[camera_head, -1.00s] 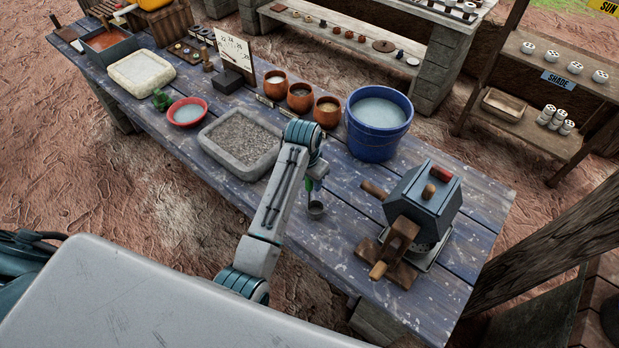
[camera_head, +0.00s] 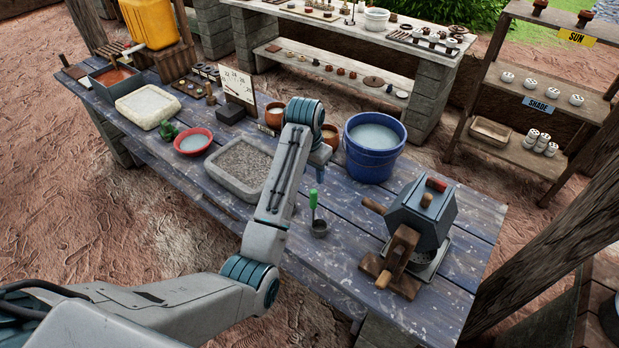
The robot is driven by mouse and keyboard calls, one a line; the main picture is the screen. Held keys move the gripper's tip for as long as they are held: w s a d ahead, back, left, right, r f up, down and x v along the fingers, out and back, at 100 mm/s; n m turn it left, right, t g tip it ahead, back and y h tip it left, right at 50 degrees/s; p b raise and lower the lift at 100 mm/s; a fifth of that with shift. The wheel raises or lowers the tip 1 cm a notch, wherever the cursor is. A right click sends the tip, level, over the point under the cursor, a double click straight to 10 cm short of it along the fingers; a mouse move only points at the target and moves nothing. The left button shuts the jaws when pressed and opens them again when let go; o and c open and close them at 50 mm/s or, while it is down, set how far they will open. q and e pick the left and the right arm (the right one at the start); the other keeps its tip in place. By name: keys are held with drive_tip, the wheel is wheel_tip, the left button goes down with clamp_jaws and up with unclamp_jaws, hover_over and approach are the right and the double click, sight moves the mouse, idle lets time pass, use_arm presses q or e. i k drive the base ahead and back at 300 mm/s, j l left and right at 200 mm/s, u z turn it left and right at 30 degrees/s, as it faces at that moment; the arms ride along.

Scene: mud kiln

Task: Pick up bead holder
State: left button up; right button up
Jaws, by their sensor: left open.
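I cannot tell for sure which thing is the bead holder. A small upright tool with a green handle (camera_head: 314,199) and a dark cup-like base (camera_head: 319,228) stands on the blue plank table, apart from my gripper. A wooden board with small round pieces (camera_head: 192,88) lies farther back at the left. My left gripper (camera_head: 320,156) is open, above the table between the grey gravel tray (camera_head: 213,179) and the blue bucket (camera_head: 349,155). My wrist hides most of its fingers. My right gripper is not in view.
A dark box machine with wooden handles (camera_head: 421,212) stands at the table's right. A red bowl (camera_head: 207,133), a white slab tray (camera_head: 148,105) and clay pots (camera_head: 274,115) stand behind and left. Bare planks lie around the green-handled tool.

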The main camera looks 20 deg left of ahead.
sight(168, 130)
drive_tip(key=u, duration=1.5)
